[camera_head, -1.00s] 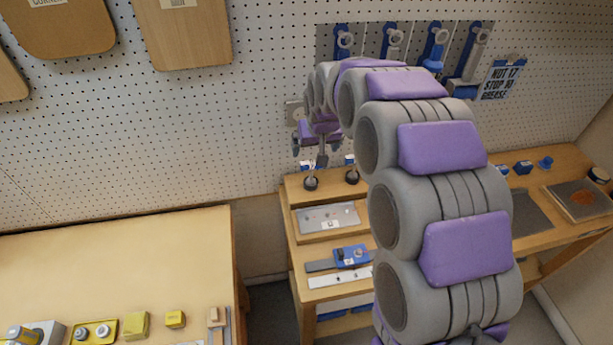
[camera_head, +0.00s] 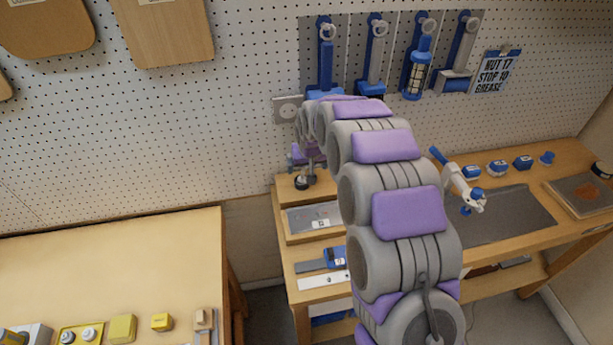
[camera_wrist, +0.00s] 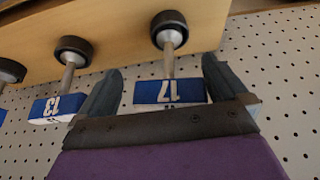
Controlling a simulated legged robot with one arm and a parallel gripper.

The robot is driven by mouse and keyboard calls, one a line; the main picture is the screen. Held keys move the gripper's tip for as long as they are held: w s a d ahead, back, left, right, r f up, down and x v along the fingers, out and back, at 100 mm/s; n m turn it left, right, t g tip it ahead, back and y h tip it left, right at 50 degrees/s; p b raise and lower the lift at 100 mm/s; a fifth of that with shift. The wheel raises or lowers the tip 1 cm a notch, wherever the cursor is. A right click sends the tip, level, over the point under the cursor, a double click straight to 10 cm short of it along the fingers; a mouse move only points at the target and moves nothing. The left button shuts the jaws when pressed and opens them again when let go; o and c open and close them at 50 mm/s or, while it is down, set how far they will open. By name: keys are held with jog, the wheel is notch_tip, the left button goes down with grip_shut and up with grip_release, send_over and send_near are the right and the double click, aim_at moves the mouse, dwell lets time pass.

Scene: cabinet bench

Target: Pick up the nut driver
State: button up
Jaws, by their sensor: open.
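In the wrist view a nut driver marked 17 (camera_wrist: 170,92) has a blue and white block end, a metal shaft and a black round end at a wooden board. My gripper (camera_wrist: 163,70) is open, with one finger on each side of this driver; I cannot tell whether either finger touches it. A nut driver marked 13 (camera_wrist: 58,107) is outside the left finger. In the head view my gripper (camera_head: 308,160) is small and partly hidden by my arm, above the bench's left end. A black round driver end (camera_head: 301,182) shows below it.
More driver shafts stand at the wrist view's left edge. A grey tray (camera_head: 312,217) lies on the bench below my gripper. A separate table (camera_head: 110,265) is at left.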

aim_at(300, 176)
jog(key=a+f, duration=0.2)
jog(key=shift+w+a+f, duration=0.2)
jog(key=shift+w+a, duration=0.15)
jog(key=shift+w, duration=0.05)
jog(key=shift+a, duration=0.45)
jog(key=shift+c, duration=0.5)
jog(key=shift+d+r, duration=0.15)
jog(key=shift+d, duration=1)
jog(key=c, duration=0.4)
jog(key=shift+d, duration=0.1)
jog(key=shift+c, duration=1)
jog(key=shift+a, duration=0.2)
jog(key=c, duration=0.3)
jog(key=shift+a, duration=0.45)
jog(key=shift+c, duration=0.2)
